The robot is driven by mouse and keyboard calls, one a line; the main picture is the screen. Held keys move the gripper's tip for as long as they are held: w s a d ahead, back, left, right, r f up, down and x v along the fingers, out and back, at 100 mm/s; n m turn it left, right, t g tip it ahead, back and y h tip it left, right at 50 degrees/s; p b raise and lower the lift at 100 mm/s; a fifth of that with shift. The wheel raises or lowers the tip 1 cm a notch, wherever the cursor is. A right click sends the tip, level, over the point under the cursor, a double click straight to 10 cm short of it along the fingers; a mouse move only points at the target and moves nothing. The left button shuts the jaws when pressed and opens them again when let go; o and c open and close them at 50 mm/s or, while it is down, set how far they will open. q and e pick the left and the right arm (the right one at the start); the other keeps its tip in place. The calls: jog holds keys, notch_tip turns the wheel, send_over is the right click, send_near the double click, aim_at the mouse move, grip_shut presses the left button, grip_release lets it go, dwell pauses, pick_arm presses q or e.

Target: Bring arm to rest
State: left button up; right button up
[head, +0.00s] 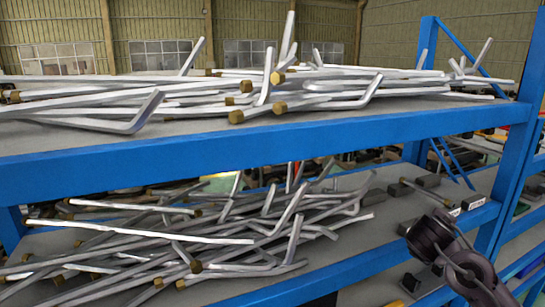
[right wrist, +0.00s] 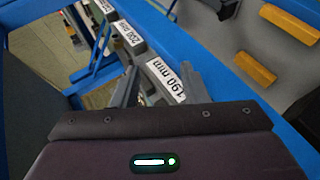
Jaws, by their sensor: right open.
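My right arm (head: 465,270) comes in at the lower right of the head view, in front of the blue shelf's right end. In the right wrist view my right gripper (right wrist: 160,84) has its two grey fingers apart, with no rod seen between them. Beyond the fingers is a dark stand with a white "190 mm" label (right wrist: 166,80). Another labelled stand (right wrist: 130,34) is farther along. In the head view, dark stands (head: 428,181) sit at the right of the lower shelf, with a thin rod (head: 420,189) by them. My left gripper is not in view.
A blue rack has an upper shelf (head: 300,139) and a lower shelf (head: 350,278), both piled with bent silver rods (head: 130,112). A blue upright (head: 510,170) stands close to my right arm. Yellow blocks (right wrist: 255,68) show at right in the wrist view.

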jog(key=s+a+f+m+g+y, duration=0.1)
jog(key=s+a+f+g+y, duration=0.3)
jog(key=s+a+f, duration=1.15)
jog(key=s+a+f+m+g+y, duration=0.1)
jog(key=s+f+m+y, duration=0.15)
jog(key=s, duration=0.55)
jog(key=s+a+f+m+g+y, duration=0.1)
jog(key=s+a+f+m, duration=0.1)
jog(key=s+f, duration=0.35)
notch_tip(320, 180, down, 32)
jog(key=s+r+g+b, duration=0.1)
jog(key=s+b, duration=0.2)
jog(key=b, duration=0.2)
pick_arm(q)
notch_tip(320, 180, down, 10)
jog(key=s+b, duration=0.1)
jog(key=b, duration=0.3)
jog(key=shift+b, duration=0.4)
pick_arm(e)
jog(key=s+d+f, duration=0.2)
jog(key=s+f, duration=0.8)
jog(key=f, duration=0.3)
jog(key=s+d+f+g, duration=0.1)
jog(key=s+d+f, duration=0.1)
jog(key=s+f, duration=0.8)
notch_tip(320, 180, down, 3)
jog(key=shift+r, duration=0.15)
jog(key=shift+s, duration=0.1)
